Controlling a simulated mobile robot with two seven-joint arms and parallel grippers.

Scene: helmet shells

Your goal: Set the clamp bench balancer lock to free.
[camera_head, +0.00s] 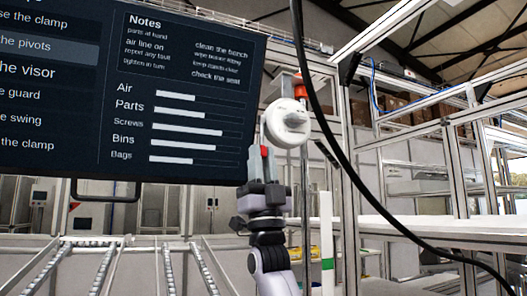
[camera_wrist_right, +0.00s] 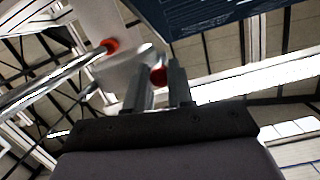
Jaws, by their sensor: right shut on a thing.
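The balancer (camera_head: 285,124) is a white round body with an orange-red part at its top, hanging near the middle of the head view beside the screen. A small red knob (camera_head: 264,151), seemingly the end of its lock lever, sits at its lower left. My right gripper (camera_head: 264,160) points up from below and is shut on this knob. In the right wrist view the red knob (camera_wrist_right: 158,76) shows between the two fingers of the right gripper (camera_wrist_right: 161,84). The fingers partly hide it, and I cannot read the lock setting. My left gripper is out of view.
A large dark screen (camera_head: 185,92) stands close on the left. A black cable (camera_head: 340,150) curves down past the balancer on the right. Roller rails (camera_head: 108,265) lie at lower left, and metal frames with shelves (camera_head: 425,185) stand on the right.

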